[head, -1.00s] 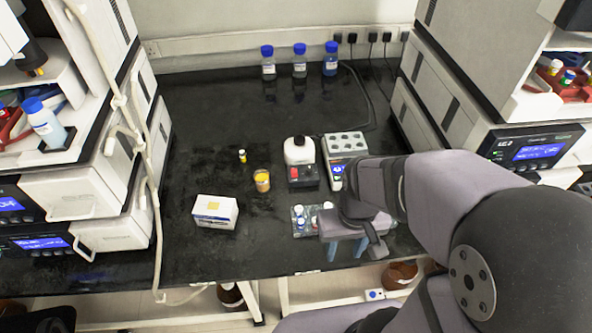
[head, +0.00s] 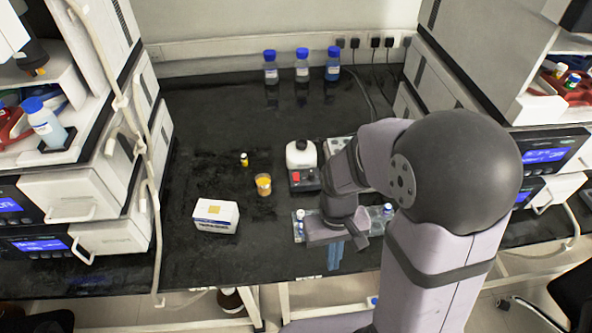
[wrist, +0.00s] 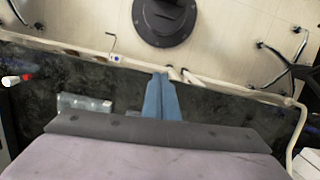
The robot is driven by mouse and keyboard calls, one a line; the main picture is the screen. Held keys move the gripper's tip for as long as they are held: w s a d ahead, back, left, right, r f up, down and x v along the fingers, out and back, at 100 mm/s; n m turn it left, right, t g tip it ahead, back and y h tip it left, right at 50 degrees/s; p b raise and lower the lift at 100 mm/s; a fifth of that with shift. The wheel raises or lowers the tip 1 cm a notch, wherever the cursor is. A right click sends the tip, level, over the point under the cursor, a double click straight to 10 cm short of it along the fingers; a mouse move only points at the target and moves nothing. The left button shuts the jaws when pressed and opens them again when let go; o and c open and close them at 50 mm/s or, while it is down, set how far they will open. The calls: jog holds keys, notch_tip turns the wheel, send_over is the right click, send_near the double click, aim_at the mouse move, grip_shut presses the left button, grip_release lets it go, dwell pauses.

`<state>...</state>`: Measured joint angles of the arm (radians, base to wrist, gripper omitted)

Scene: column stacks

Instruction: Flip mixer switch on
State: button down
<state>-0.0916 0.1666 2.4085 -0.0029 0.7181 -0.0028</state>
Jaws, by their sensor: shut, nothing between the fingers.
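The mixer (head: 302,157) stands mid-bench in the head view, with a white rounded top and a dark base. A red switch (head: 296,176) is on the front of its base; its position is too small to tell. My gripper (head: 335,263) is near the bench's front edge, in front of and right of the mixer, apart from it. Its blue fingers are together and empty; they also show in the wrist view (wrist: 160,98), pointing toward the bench edge. The mixer is not clearly visible in the wrist view.
A clear rack (head: 299,230) with vials lies partly behind my gripper. An amber-filled beaker (head: 264,185), small vial (head: 244,160) and white box (head: 215,215) stand left of the mixer. A white block with wells (head: 340,143) is partly hidden by my arm. Blue-capped bottles (head: 302,66) stand behind.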

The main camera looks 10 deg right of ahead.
jog(key=w+a, duration=0.1)
jog(key=w, duration=0.5)
jog(key=w+a+t, duration=0.1)
jog(key=w, duration=0.4)
jog(key=w+a+t, duration=0.1)
jog(key=w, duration=0.5)
jog(key=shift+w+a, duration=0.3)
jog(key=shift+w, duration=0.05)
jog(key=w+a+r+m+t, duration=0.1)
jog(key=w+r+t, duration=0.1)
jog(key=w+r, duration=0.7)
jog(key=shift+w+r, duration=0.15)
jog(key=shift+w, duration=0.85)
jog(key=p, duration=0.3)
send_near(296, 174)
jog(key=f, duration=0.4)
jog(key=w+f, duration=0.1)
jog(key=f, duration=0.1)
jog(key=shift+d+f, duration=0.1)
jog(key=shift+w, duration=0.1)
